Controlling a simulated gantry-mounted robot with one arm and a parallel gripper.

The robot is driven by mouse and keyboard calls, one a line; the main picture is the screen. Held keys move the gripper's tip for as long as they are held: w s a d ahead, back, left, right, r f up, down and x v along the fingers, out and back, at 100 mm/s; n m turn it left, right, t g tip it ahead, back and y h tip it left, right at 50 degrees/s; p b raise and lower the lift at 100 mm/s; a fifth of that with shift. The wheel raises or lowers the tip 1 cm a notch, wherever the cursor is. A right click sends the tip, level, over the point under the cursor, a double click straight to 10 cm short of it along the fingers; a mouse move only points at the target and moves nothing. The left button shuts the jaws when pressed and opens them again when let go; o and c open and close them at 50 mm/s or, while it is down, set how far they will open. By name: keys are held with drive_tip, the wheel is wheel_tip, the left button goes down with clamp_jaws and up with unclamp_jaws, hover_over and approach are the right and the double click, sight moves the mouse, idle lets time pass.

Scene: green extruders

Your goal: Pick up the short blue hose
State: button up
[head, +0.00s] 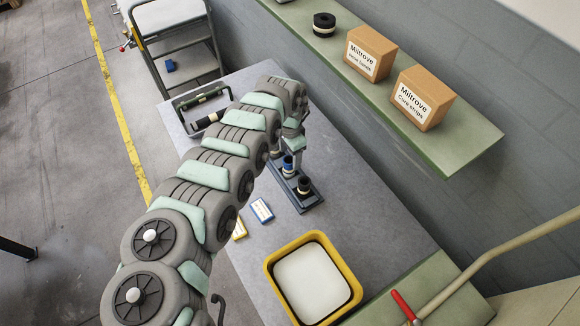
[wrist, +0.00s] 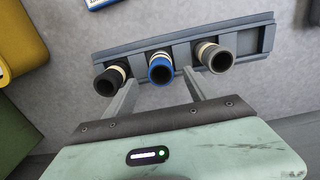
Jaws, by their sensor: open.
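The short blue hose (wrist: 160,70) stands in the middle of a grey rack (wrist: 258,34), with a pale band below its blue rim. A black hose (wrist: 109,80) stands to its left and a grey hose (wrist: 214,58) to its right in the wrist view. My gripper (wrist: 160,76) is open and empty, one finger on each side of the blue hose. I cannot tell whether the fingers touch it. In the head view my arm hides part of the rack, and the blue hose (head: 288,166) shows just below my gripper (head: 293,148).
A yellow bin (head: 273,270) with a white inside stands at the table's front. A small blue-and-white box (head: 262,211) lies left of the rack. A dark-framed tray (head: 184,105) sits at the far left. A green shelf (head: 459,140) with two cardboard boxes runs along the wall.

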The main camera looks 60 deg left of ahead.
sight(289, 166)
drive_tip(key=shift+s+f+b, duration=0.2)
drive_tip(key=shift+f+b, duration=0.3)
drive_tip(key=shift+f, duration=2.95)
drive_tip(key=shift+a, duration=0.1)
drive_tip(key=shift+c, duration=0.4)
clamp_jaws()
